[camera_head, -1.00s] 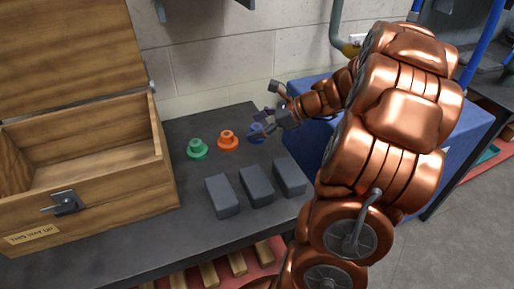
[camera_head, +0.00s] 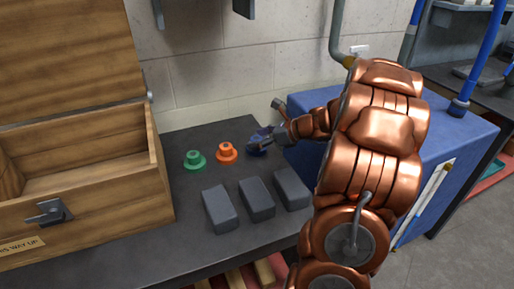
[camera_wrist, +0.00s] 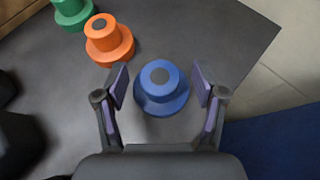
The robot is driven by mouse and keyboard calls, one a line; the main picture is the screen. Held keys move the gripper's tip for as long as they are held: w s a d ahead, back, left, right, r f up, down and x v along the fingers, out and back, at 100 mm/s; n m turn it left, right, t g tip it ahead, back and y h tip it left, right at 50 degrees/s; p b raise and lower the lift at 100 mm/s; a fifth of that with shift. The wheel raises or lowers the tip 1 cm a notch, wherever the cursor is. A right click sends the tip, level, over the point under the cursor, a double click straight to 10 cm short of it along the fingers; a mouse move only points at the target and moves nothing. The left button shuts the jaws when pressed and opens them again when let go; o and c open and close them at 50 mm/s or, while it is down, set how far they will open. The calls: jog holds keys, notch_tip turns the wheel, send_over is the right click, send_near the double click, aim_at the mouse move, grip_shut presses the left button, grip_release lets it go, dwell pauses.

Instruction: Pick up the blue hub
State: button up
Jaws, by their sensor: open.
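The blue hub (camera_wrist: 161,89) stands upright on the dark table, with a wide flange and a dark round top. In the wrist view it lies between the two open fingers of my gripper (camera_wrist: 160,88), with a gap on each side. In the head view my gripper (camera_head: 262,139) is low over the right part of the table and covers most of the blue hub (camera_head: 257,150). I cannot tell how high the fingertips are against the hub.
An orange hub (camera_head: 227,153) stands just left of the blue one, and a green hub (camera_head: 194,160) further left. Three grey blocks (camera_head: 257,199) lie in front. An open wooden box (camera_head: 90,205) stands at the left. A blue cabinet (camera_head: 455,145) is at the right.

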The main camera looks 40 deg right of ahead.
jog(key=shift+w+a+f, duration=0.15)
jog(key=shift+w+f, duration=0.05)
jog(key=shift+w, duration=0.1)
grip_shut()
dwell(0.5)
